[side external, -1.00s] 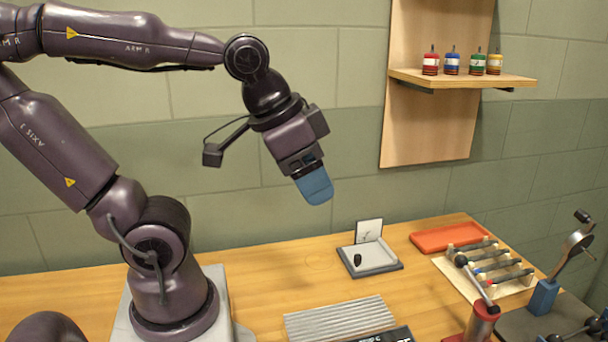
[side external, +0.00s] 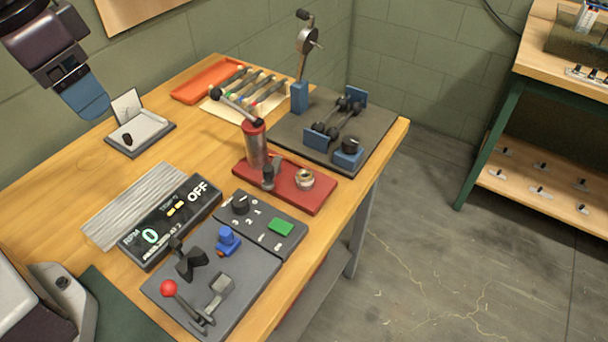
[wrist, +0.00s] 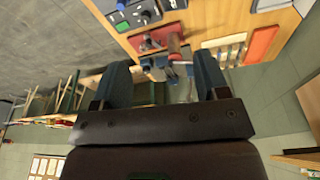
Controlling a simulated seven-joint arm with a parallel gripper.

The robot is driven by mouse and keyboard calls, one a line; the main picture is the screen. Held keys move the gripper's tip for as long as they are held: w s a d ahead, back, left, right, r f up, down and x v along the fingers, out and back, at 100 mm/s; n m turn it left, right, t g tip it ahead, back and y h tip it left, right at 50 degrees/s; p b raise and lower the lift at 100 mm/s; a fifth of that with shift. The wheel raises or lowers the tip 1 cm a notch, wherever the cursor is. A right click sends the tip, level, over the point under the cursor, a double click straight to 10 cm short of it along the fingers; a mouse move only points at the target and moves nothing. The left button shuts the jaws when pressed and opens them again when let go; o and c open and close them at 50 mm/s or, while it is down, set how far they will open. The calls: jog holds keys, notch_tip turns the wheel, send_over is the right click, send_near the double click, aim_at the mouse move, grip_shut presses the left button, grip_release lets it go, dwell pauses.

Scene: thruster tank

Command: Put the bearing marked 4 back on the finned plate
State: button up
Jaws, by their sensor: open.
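The ridged grey plate (side external: 133,203), which looks like the finned plate, lies on the bench behind the RPM display in the side external view. I see no bearing with a readable 4. A small metal ring-shaped part (side external: 304,179) sits on the red base of the hand press; I cannot tell whether it is a bearing. My gripper (side external: 88,103) is at the upper left, above the bench near the small white tray. In the wrist view my gripper (wrist: 160,65) has its two blue fingers apart, with nothing held between them.
The RPM display (side external: 168,222) reads 0 and OFF. A lever panel (side external: 210,285) and a knob panel (side external: 262,225) stand in front. The red press (side external: 255,145), a dark fixture plate (side external: 375,145), a white tray (side external: 155,138) and an orange tray (side external: 205,80) take up the bench.

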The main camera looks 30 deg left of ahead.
jog(key=w+d+f+g, duration=0.1)
jog(key=w+d+f, duration=0.45)
jog(key=w, duration=0.25)
jog(key=n+t+y, duration=0.2)
jog(key=n, duration=0.4)
send_near(305, 175)
jog(key=x, duration=0.8)
jog(key=shift+f, duration=0.4)
jog(key=c, duration=1.1)
jog(key=shift+r, duration=0.1)
